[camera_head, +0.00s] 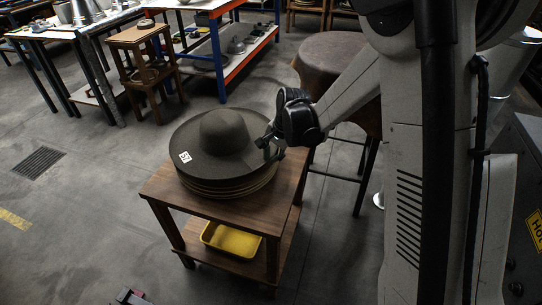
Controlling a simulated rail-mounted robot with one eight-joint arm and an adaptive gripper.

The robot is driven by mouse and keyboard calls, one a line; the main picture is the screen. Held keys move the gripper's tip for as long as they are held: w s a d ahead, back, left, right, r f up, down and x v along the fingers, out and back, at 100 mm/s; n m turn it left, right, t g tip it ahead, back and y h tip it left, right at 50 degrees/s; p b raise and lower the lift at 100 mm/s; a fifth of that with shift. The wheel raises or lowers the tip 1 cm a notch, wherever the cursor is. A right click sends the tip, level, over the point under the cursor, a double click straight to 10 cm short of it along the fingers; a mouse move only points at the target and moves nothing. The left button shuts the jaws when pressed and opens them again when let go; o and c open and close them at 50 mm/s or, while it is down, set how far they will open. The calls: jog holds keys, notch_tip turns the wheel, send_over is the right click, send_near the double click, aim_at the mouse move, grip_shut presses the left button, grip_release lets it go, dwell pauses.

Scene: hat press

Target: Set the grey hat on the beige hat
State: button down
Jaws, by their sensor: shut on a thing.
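The grey hat (222,134), dark with a wide brim and a small white number label at its left front, is level over a stack of hats on a small wooden table. My gripper (271,141) is shut on the right side of its brim. Beige brims (226,192) show just under its front edge; the beige hat's crown is hidden beneath it. I cannot tell whether the grey hat touches the hat below or is held slightly above it.
The wooden table (159,186) has a lower shelf with a yellow tray (231,240). A round brown-topped stool (330,58) stands close behind my arm. A small wooden stool (140,45) and workbenches are farther back.

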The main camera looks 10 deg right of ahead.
jog(key=shift+f, duration=0.2)
jog(key=c, duration=1.7)
grip_release()
jog(key=shift+c, duration=0.2)
jog(key=v, duration=1.2)
jog(key=s+d+r+n+t+h+p, duration=0.1)
jog(key=s+d+r+n+t+p, duration=0.2)
jog(key=s+r, duration=0.9)
jog(key=s+d+n+t+h, duration=0.1)
jog(key=s+n, duration=0.4)
jog(key=s, duration=1)
jog(key=shift+s+d+r+n+t+h, duration=0.2)
jog(key=shift+d+n+t+h, duration=0.15)
jog(key=shift+d, duration=0.45)
